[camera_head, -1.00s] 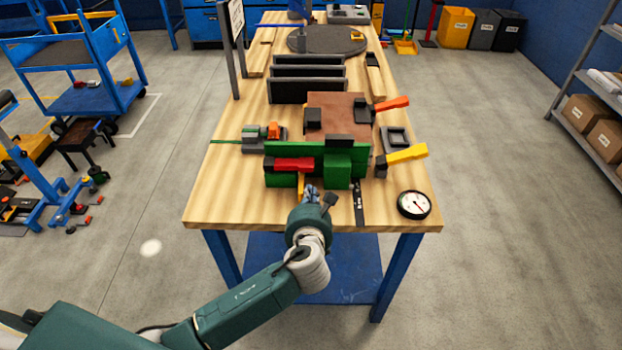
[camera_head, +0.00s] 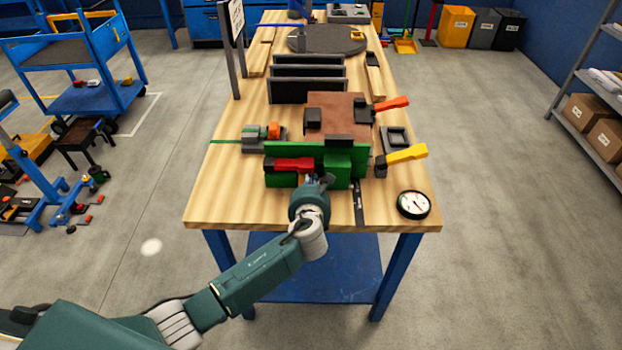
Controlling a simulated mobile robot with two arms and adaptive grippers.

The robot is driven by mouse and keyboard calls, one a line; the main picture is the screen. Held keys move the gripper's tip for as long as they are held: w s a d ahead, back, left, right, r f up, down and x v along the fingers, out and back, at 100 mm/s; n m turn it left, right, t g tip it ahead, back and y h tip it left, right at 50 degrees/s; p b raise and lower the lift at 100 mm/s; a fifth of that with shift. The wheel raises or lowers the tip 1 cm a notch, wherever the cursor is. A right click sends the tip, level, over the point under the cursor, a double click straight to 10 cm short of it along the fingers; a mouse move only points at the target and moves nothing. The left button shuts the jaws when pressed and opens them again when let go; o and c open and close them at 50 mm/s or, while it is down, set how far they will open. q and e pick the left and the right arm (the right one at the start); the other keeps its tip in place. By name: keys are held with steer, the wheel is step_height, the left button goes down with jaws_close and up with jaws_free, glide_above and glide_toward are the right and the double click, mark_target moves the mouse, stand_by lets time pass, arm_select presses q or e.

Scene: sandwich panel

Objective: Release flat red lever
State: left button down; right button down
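The flat red lever (camera_head: 294,164) lies level across the front of a green fixture (camera_head: 338,163) at the near end of the workbench. Its left end meets a black block. My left gripper (camera_head: 314,183) is just in front of the fixture, below and to the right of the red lever. Its fingers are small, and partly hidden by the wrist, so I cannot tell whether they are open or touch anything. My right gripper is not in view.
An orange lever (camera_head: 391,103) and a yellow lever (camera_head: 406,154) stick out on the right. A round gauge (camera_head: 413,204) lies at the bench's near right corner. Black upright panels (camera_head: 306,88) stand behind a brown plate (camera_head: 338,112). The bench's near left corner is clear.

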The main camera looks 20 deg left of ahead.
mark_target(310, 166)
arm_select(q)
step_height(310, 166, up, 5)
steer(key=n+h+p, duration=0.1)
steer(key=n+p, duration=0.2)
steer(key=p, duration=0.1)
steer(key=shift+a+t+h, duration=0.15)
steer(key=shift+t+h, duration=0.15)
steer(key=shift+h, duration=0.1)
steer(key=shift+r, duration=0.3)
steer(key=shift+w+n, duration=0.1)
steer(key=shift+n, duration=0.2)
steer(key=shift+r, duration=0.1)
steer(key=shift+a, duration=0.1)
